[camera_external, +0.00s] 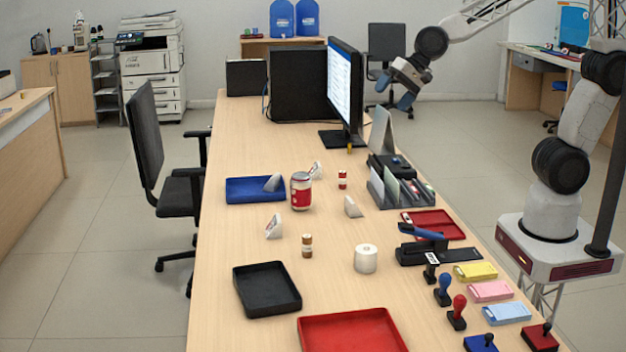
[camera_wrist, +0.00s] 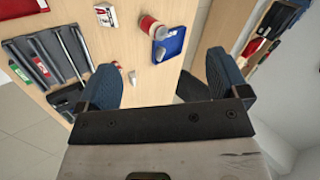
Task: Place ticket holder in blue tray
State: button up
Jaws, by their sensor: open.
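The blue tray (camera_external: 240,191) lies at the left side of the counter, beyond the red-and-white can (camera_external: 301,191); it also shows in the wrist view (camera_wrist: 176,43). Several small white wedge-shaped stands could be the ticket holder; I cannot tell which. One wedge (camera_external: 272,183) appears at the tray's right end, one (camera_external: 316,170) behind the can, one (camera_external: 352,207) right of it and one (camera_external: 273,228) in front. My gripper (camera_external: 408,90) is open and empty, high right of the monitor; its two blue fingers (camera_wrist: 165,82) show apart in the wrist view.
The monitor (camera_external: 345,85) stands at the back. A grey file sorter (camera_external: 400,190), a red tray (camera_external: 438,224) and a stapler (camera_external: 425,245) are at the right. A black tray (camera_external: 267,288), paper roll (camera_external: 366,258) and small bottle (camera_external: 307,246) stand nearer.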

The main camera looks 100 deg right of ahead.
jog(key=s+a+n+g, duration=0.1)
jog(key=s+n+g, duration=0.1)
jog(key=s+n, duration=0.5)
jog(key=s+a+n+g+h, duration=0.1)
jog(key=s+n, duration=0.6)
jog(key=s, duration=1.3)
jog(key=shift+s+a+f+n+g, duration=0.25)
jog(key=shift+a+g, duration=0.25)
jog(key=shift+g, duration=0.5)
